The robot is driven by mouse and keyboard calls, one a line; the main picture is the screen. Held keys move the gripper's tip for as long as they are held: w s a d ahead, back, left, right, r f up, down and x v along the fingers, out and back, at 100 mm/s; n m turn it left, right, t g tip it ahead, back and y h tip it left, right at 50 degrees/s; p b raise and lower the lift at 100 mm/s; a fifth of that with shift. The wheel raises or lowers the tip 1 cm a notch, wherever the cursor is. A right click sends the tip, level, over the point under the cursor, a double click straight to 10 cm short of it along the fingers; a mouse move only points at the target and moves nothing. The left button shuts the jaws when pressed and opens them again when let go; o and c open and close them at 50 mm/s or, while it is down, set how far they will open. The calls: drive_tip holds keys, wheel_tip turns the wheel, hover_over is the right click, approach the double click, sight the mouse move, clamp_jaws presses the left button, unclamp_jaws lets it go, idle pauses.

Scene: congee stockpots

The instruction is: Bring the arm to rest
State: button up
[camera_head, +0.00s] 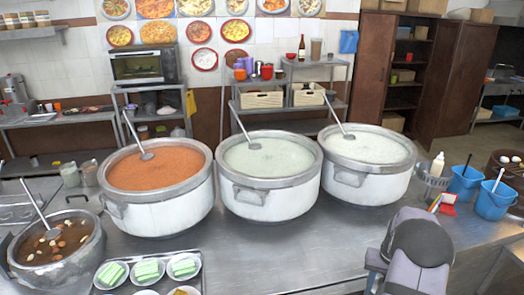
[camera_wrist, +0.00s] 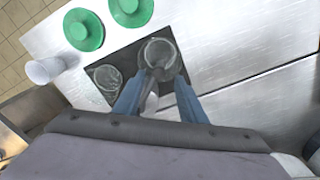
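My arm (camera_head: 415,250) shows at the lower right of the head view, above the steel counter's front edge; its fingertips cannot be made out there. In the wrist view my gripper (camera_wrist: 160,80) points down with its two blue fingers apart. It is open, with nothing clearly held. Beyond the fingertips a round, clear or metal vessel (camera_wrist: 159,52) stands on a dark mat (camera_wrist: 125,62). A pale grey piece shows between the fingers, close to the left one; I cannot tell whether it touches.
Three big stockpots stand on the counter: orange (camera_head: 160,205), pale green (camera_head: 268,195) and white (camera_head: 366,178), each with a ladle. A brown pot (camera_head: 58,275) is at the lower left. Blue buckets (camera_head: 466,183) stand at right. The wrist view shows green dishes (camera_wrist: 84,30) and a white cup (camera_wrist: 42,71).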

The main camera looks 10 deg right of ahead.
drive_tip(key=s+a+f+g+y+b, duration=0.1)
drive_tip(key=s+a+f+g+y, duration=0.15)
drive_tip(key=s+a, duration=1.2)
drive_tip(key=s+a+r+n+h+b, duration=0.25)
drive_tip(key=s+a, duration=0.25)
drive_tip(key=a, duration=0.6)
drive_tip(key=w+a+r+n+t+b, duration=0.2)
drive_tip(key=w+a+n+t+b, duration=0.15)
drive_tip(key=a, duration=0.25)
wheel_tip(320, 180, down, 15)
drive_tip(key=g+b, duration=0.1)
drive_tip(key=b, duration=1.3)
drive_tip(key=shift+r, duration=0.15)
drive_tip(key=shift+w, duration=0.1)
